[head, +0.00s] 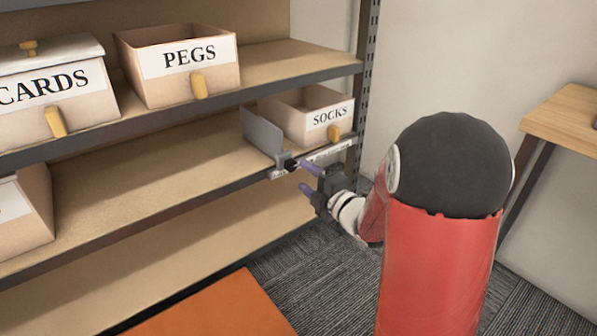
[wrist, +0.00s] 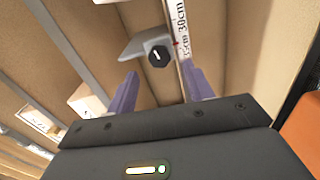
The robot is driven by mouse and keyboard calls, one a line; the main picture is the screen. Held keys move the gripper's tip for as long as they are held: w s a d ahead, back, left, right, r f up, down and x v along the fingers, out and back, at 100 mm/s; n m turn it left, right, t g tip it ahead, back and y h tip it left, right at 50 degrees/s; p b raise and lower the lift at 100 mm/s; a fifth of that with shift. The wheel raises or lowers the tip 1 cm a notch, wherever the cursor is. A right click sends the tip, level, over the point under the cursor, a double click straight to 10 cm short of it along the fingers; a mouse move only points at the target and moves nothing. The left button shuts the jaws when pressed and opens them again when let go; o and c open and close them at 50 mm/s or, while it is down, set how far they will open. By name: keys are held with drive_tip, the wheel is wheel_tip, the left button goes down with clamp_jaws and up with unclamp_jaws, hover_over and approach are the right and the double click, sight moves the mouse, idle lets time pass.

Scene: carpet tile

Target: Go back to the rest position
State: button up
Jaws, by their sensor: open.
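My gripper (head: 302,176) is open, with its two purple fingers pointing at the front edge of the middle shelf. It holds nothing. A grey shelf divider (head: 263,133) stands upright on that shelf, left of the SOCKS bin (head: 291,115). Its black knob (head: 290,164) is at the shelf edge, close to the upper fingertip. In the wrist view the knob (wrist: 158,55) shows beyond the gap between the fingertips (wrist: 162,82), apart from both. A ruler strip (wrist: 181,35) with a 30cm mark runs along the edge; it also shows in the head view (head: 330,153).
The lidded CARDS box (head: 85,105) and the PEGS bin (head: 190,92) stand on the upper shelf. Another bin (head: 35,205) is at the middle shelf's left. A wooden table (head: 565,112) is at right. Carpet in front is open, with an orange patch (head: 215,310).

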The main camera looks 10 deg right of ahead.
drive_tip(key=shift+v, duration=1.2)
drive_tip(key=s+d+r+m+g+h, duration=0.1)
drive_tip(key=s+r+m+g+h, duration=0.1)
drive_tip(key=s+m+h, duration=0.35)
drive_tip(key=s+d+r+m+g+h, duration=0.2)
drive_tip(key=r+m+h, duration=0.1)
drive_tip(key=m, duration=0.5)
drive_tip(key=s+a+f+m+g+y, duration=0.1)
drive_tip(key=s+a+m+g, duration=0.3)
drive_tip(key=s, duration=0.6)
drive_tip(key=s+a+f+m+g+y, duration=0.1)
drive_tip(key=s+a+m+g, duration=0.3)
drive_tip(key=s, duration=0.6)
wheel_tip(320, 180, up, 13)
drive_tip(key=d+t+p, duration=0.1)
drive_tip(key=p, duration=1.2)
drive_tip(key=shift+w, duration=0.2)
